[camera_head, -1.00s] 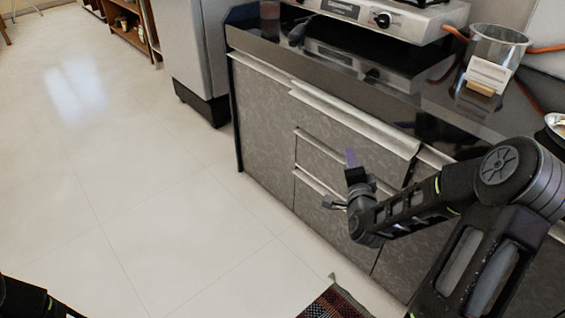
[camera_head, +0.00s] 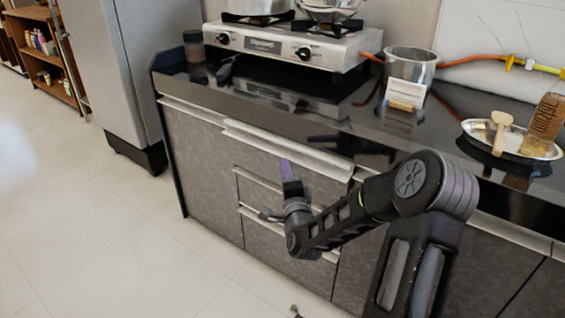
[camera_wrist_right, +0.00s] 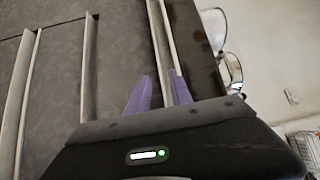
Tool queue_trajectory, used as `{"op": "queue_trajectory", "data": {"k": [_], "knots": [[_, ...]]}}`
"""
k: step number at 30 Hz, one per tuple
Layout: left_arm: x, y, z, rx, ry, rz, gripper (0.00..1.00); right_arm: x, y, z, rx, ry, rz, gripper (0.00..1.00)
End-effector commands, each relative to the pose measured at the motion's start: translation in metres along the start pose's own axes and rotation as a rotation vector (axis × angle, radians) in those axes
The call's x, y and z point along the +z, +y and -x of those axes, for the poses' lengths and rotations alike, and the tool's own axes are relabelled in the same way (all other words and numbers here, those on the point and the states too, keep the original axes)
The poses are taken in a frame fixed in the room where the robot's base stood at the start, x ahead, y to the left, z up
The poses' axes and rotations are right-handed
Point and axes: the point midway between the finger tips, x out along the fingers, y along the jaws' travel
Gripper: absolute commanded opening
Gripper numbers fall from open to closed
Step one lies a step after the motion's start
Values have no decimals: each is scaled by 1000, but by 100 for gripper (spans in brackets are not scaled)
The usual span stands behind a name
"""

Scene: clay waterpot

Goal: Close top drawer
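The top drawer (camera_head: 265,158) is in the dark grey patterned cabinet under the counter. Its pale handle strip (camera_head: 290,150) stands out a little past the cabinet front, so the drawer looks slightly open. My right gripper (camera_head: 279,192) is in front of the drawers, just below that strip, with its purple-tipped fingers apart. In the right wrist view the two purple fingers (camera_wrist_right: 160,93) are spread, with a pale strip (camera_wrist_right: 161,40) running down between or behind them. I cannot tell whether they touch it. My left gripper is out of view.
The black counter (camera_head: 265,110) holds a stove (camera_head: 290,48), a metal pot (camera_head: 410,65) and a silver tray (camera_head: 475,128) with a bottle (camera_head: 543,125). A fridge (camera_head: 120,70) stands at the left. The pale floor (camera_head: 110,230) is open.

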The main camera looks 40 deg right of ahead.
Motion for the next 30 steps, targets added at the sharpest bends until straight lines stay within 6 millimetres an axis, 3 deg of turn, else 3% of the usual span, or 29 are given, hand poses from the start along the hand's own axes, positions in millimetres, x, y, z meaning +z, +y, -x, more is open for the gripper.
{"op": "queue_trajectory", "data": {"k": [9, 19, 30], "knots": [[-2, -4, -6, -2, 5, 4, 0, 1, 1, -43, 0, -1, 0, 26], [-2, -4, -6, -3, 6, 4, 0, 0, 0, -47, 1, -1, 0, 26], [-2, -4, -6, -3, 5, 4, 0, 0, 0, -46, 1, -1, 1, 0]]}}
